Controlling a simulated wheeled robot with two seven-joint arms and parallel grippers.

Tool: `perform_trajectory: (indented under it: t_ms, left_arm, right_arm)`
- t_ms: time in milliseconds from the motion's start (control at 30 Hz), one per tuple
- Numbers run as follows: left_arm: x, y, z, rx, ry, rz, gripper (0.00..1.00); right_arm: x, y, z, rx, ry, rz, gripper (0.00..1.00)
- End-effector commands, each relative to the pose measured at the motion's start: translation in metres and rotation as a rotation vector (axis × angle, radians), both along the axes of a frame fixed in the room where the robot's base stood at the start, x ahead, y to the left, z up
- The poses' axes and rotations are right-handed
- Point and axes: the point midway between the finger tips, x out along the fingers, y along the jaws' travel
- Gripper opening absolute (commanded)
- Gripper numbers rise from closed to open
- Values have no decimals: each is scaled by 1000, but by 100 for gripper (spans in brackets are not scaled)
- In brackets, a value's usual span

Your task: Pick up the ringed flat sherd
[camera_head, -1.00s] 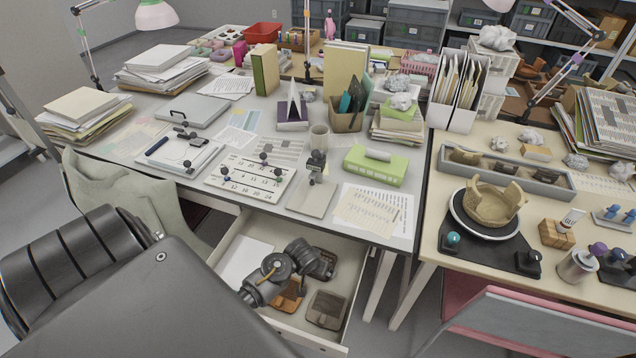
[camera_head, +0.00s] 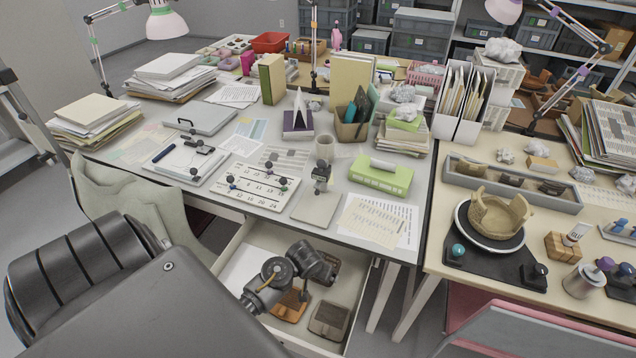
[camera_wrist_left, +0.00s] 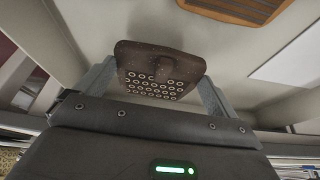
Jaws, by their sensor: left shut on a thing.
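The ringed flat sherd (camera_wrist_left: 160,72) is dark brown, with rows of pale rings and a raised knob. In the left wrist view it sits between the two fingers of my left gripper (camera_wrist_left: 155,85), which is shut on it. In the head view my left gripper (camera_head: 318,266) is over the open drawer (camera_head: 352,258), and it hides most of the dark sherd. I cannot tell from there how far the sherd is above the drawer floor. My right gripper is not in view.
An orange-brown piece (camera_head: 290,306) and a grey-brown piece (camera_head: 330,319) lie in the drawer near the gripper. White paper (camera_head: 245,266) lies at the drawer's left. The desk edge is just behind. A bowl (camera_head: 500,214) stands on the right table.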

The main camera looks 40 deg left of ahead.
Motion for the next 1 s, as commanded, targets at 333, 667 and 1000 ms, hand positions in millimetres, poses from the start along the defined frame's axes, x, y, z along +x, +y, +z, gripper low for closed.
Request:
perform_trajectory:
  t_ms: [333, 667, 1000]
  left_arm:
    - [-62, 36, 72, -3, 3, 9, 69]
    - [-108, 66, 94, 1, 3, 4, 69]
    - [-117, 73, 98, 0, 1, 1, 69]
  right_arm:
    - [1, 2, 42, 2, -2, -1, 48]
    - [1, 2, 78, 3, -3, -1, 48]
    - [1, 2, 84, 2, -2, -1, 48]
